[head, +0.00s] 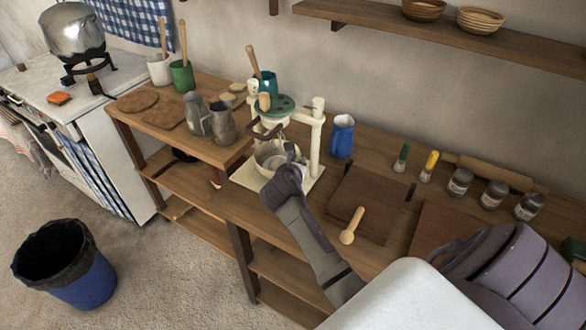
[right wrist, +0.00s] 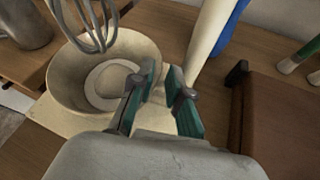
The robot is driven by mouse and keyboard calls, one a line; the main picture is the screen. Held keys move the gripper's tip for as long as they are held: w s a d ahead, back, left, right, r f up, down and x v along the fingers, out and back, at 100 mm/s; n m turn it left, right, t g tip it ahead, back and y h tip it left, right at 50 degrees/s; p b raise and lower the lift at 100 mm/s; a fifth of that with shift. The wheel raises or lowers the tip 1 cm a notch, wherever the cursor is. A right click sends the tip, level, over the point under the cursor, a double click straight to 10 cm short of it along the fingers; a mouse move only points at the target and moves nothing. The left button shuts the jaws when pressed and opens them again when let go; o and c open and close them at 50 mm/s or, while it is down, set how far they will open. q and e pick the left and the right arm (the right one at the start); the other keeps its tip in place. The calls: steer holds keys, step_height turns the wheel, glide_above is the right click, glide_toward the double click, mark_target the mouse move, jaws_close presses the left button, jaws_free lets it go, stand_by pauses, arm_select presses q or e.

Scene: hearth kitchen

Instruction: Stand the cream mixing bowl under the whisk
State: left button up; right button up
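The cream mixing bowl (head: 266,160) stands upright on the base (head: 312,184) of a cream stand; it also shows in the right wrist view (right wrist: 72,82). The whisk (right wrist: 92,22) hangs from above, with its wire loops over the bowl in that view. My right gripper (head: 291,164) is at the bowl's near right side and partly hides it in the head view. In the right wrist view its two green-padded fingers (right wrist: 161,70) are apart at the bowl's right rim. Whether they touch the rim is unclear. My left gripper is out of view.
A stand post (head: 316,142) rises close beside my right gripper, with a blue jug (head: 342,137) behind it. Metal jugs (head: 221,125) stand to the left.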

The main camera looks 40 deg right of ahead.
steer(key=v, duration=0.9)
steer(key=shift+s+a, duration=0.1)
